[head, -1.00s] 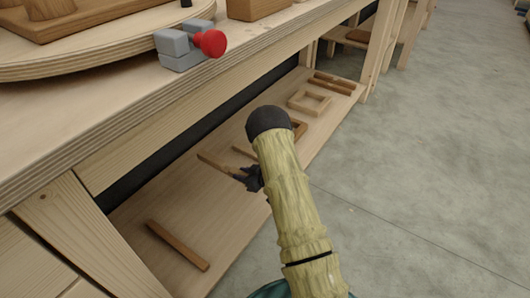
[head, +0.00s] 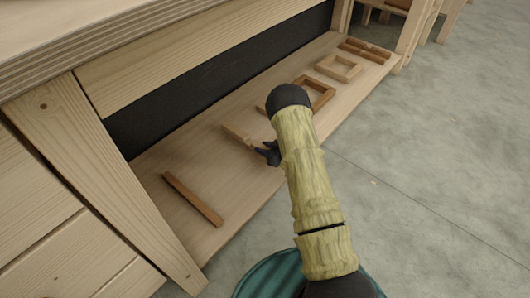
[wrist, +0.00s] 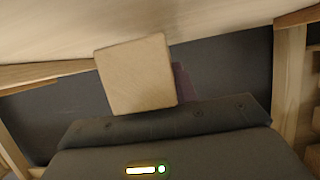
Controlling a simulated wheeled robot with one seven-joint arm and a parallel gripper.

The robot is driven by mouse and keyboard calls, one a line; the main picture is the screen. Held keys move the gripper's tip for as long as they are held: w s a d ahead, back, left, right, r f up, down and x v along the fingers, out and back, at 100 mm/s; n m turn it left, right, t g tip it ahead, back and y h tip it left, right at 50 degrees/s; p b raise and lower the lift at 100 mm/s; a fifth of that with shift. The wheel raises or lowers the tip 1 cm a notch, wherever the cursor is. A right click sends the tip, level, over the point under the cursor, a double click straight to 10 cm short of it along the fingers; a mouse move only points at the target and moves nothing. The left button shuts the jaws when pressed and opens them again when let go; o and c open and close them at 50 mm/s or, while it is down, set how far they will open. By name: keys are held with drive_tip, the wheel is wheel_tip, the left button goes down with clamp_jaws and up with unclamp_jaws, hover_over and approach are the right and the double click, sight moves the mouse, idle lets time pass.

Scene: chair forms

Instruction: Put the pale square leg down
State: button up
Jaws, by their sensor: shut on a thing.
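The pale square leg (head: 239,135) is a light wooden bar beside my gripper in the head view, over the low shelf (head: 238,185) under the bench. My gripper (head: 267,152) is dark, partly hidden by my arm, and shut on the leg. In the wrist view, the leg's square pale end (wrist: 137,75) stands out beyond the dark gripper body (wrist: 165,125). I cannot tell whether the leg touches the shelf.
A brown bar (head: 193,198) lies at the shelf's near end. Square wooden frames (head: 340,67) and brown bars (head: 366,51) lie towards the far end. A bench leg (head: 100,170) stands at the left. Shelf between the brown bar and my gripper is clear.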

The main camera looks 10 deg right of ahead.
drive_tip(key=shift+f, duration=0.45)
drive_tip(key=shift+f, duration=0.6)
drive_tip(key=o, duration=1.1)
drive_tip(key=shift+r, duration=0.15)
drive_tip(key=shift+r, duration=0.3)
drive_tip(key=p+v, duration=0.7)
drive_tip(key=v, duration=0.5)
drive_tip(key=shift+r+p, duration=0.15)
drive_tip(key=shift+p, duration=0.25)
